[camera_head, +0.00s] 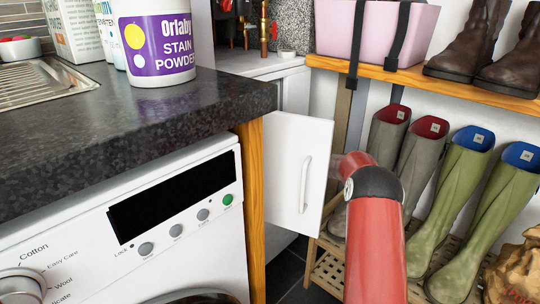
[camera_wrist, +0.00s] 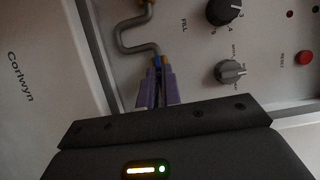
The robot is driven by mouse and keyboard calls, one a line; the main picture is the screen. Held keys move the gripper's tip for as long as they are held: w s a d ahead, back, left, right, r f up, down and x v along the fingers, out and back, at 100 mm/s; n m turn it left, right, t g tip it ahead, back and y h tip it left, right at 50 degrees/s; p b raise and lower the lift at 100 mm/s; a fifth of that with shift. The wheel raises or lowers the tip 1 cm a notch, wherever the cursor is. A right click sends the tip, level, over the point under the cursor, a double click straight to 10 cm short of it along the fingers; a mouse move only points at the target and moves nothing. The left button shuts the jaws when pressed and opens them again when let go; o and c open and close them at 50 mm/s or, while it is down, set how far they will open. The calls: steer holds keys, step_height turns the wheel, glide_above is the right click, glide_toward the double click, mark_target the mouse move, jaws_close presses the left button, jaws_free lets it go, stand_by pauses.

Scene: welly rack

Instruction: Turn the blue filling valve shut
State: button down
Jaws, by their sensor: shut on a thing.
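In the wrist view, my gripper (camera_wrist: 158,78) has purple fingers closed together at the lower end of a grey bent pipe (camera_wrist: 136,35). A small bit of blue, the filling valve (camera_wrist: 158,67), shows between the fingertips beside a brass-coloured fitting. The fingers are shut on it. Most of the valve is hidden by the fingers, so its turned angle cannot be told. In the head view, my red arm reaches behind the open white cabinet door (camera_head: 296,172), which hides my gripper and the valve.
A black dial (camera_wrist: 223,10), a grey knob (camera_wrist: 230,72) and a red button (camera_wrist: 303,57) sit on the panel right of the pipe. The worktop (camera_head: 110,120) and washing machine (camera_head: 90,235) stand left of the door. Green boots (camera_head: 465,185) stand on a slatted rack at right.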

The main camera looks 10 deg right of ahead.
steer(key=shift+f+m, duration=0.1)
steer(key=shift+m, duration=0.2)
steer(key=m+t+y+b, duration=0.1)
steer(key=m, duration=0.2)
steer(key=shift+f, duration=0.15)
steer(key=m+t, duration=0.1)
steer(key=m, duration=0.2)
steer(key=m+t, duration=0.1)
steer(key=m, duration=0.1)
steer(key=shift+s+f+m+y, duration=0.1)
steer(key=shift+m+y, duration=0.2)
steer(key=shift+m, duration=0.1)
steer(key=m+t+p, duration=0.1)
steer(key=m, duration=0.2)
steer(key=m+t+h+p, duration=0.1)
steer(key=m+t+p, duration=0.1)
steer(key=m, duration=0.2)
steer(key=shift+s+a, duration=0.1)
steer(key=shift+a, duration=0.1)
steer(key=shift+a+f+m+t+h+p, duration=0.1)
steer(key=shift+m+t+h+p, duration=0.55)
steer(key=shift+m, duration=0.85)
steer(key=shift+a+m+t+h+p, duration=0.1)
steer(key=shift+m+t+h+p, duration=0.55)
steer(key=shift+m, duration=0.85)
steer(key=shift+f+m, duration=0.1)
steer(key=shift+m, duration=0.2)
steer(key=c, duration=1.6)
jaws_free()
